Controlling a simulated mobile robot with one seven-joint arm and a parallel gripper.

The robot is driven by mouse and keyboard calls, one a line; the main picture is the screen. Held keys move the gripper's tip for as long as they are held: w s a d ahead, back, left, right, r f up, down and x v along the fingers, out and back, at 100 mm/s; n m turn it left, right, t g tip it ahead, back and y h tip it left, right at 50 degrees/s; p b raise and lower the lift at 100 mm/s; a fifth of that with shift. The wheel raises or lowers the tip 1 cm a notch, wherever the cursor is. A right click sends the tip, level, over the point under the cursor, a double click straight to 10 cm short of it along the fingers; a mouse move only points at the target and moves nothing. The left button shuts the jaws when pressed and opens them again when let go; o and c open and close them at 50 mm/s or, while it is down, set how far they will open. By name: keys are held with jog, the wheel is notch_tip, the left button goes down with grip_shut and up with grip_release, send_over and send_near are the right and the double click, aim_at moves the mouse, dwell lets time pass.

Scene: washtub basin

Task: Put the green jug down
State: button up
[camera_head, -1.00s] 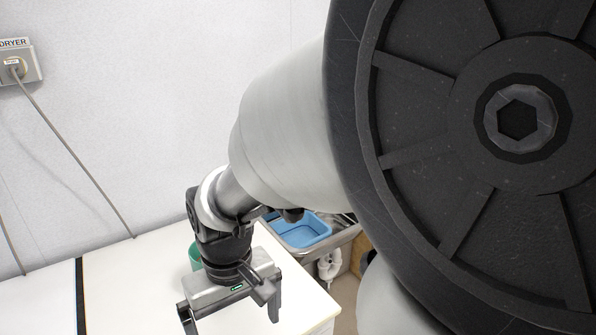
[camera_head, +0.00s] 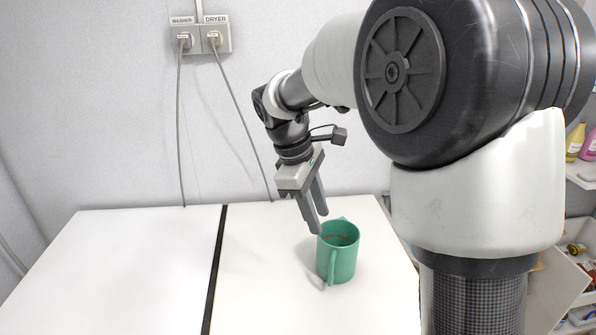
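The green jug (camera_head: 344,262) stands upright on the right-hand white top (camera_head: 265,285), near its right side. My gripper (camera_head: 317,222) is just above and behind the jug's left rim, pointing down. Its two fingers look apart, with nothing seen between them. Whether a fingertip touches the rim I cannot tell.
A dark gap (camera_head: 214,270) divides the right top from the left white top (camera_head: 120,265), which is bare. Two cords hang from the wall outlets (camera_head: 200,40) behind. Shelves with bottles (camera_head: 575,142) and an open box stand at the far right.

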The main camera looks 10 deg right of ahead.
aim_at(336, 256)
jog(key=w+a+f+n+g+h, duration=0.1)
jog(key=w+a+f+n, duration=0.15)
jog(key=w+f, duration=0.35)
jog(key=shift+n, duration=0.45)
jog(key=x, duration=0.6)
jog(key=s+p+x, duration=0.1)
jog(key=x, duration=1)
jog(key=shift+s+d+f+p, duration=0.2)
jog(key=shift+d+f+p, duration=0.05)
jog(key=shift+f+p, duration=0.05)
grip_shut()
